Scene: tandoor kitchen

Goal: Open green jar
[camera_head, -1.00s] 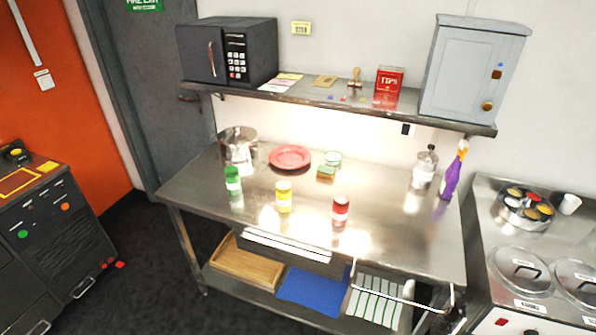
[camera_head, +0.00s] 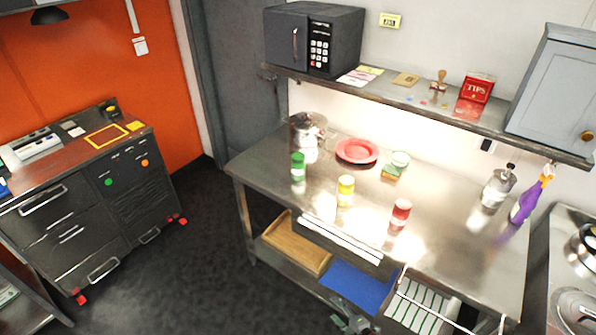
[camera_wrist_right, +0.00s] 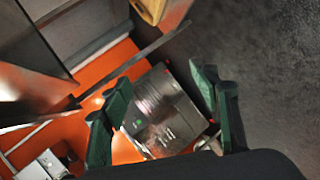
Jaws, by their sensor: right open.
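The green jar (camera_head: 298,167) stands upright at the left front of the steel table (camera_head: 262,170), with its green lid on. A yellow jar (camera_head: 346,190) and a red jar (camera_head: 400,213) stand to its right in a slanting row. My right gripper (camera_head: 352,318) shows small at the bottom edge of the head view, in front of the table and well below the jars. In the right wrist view my gripper's two dark green fingers (camera_wrist_right: 163,84) are spread apart, with nothing between them. The green jar does not show there. My left gripper is not in view.
A wall shelf (camera_head: 385,92) overhangs the table's back. A lower shelf holds a wooden tray (camera_head: 297,247) and blue cloth (camera_head: 358,283). Floor left of the table is clear.

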